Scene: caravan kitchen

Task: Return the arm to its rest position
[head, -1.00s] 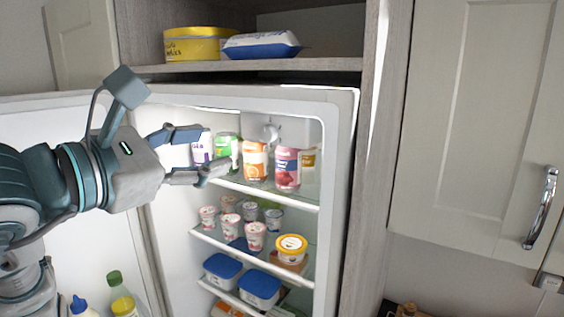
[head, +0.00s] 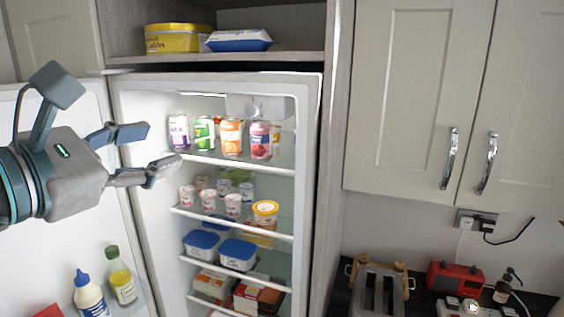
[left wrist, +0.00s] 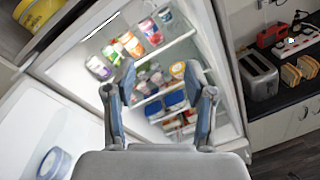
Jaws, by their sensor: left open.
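My left gripper (head: 150,153) is open and empty in front of the open fridge, left of the shelves in the head view. Its two fingers also show in the left wrist view (left wrist: 160,100), with nothing between them. Several cans stand in a row on the top fridge shelf (head: 215,162): a purple-and-white can (head: 179,132), a green can (head: 203,133), an orange can (head: 231,137) and a pink can (head: 260,140). The fingers appear apart from the cans. My right gripper is not in view.
The open fridge door (head: 60,235) stands at the left, with bottles (head: 121,275) in it. Lower shelves hold yogurt cups (head: 233,205) and blue-lidded tubs (head: 238,254). A toaster (head: 377,290) and a red radio (head: 445,276) stand on the counter at the right. Cabinets (head: 418,90) hang above.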

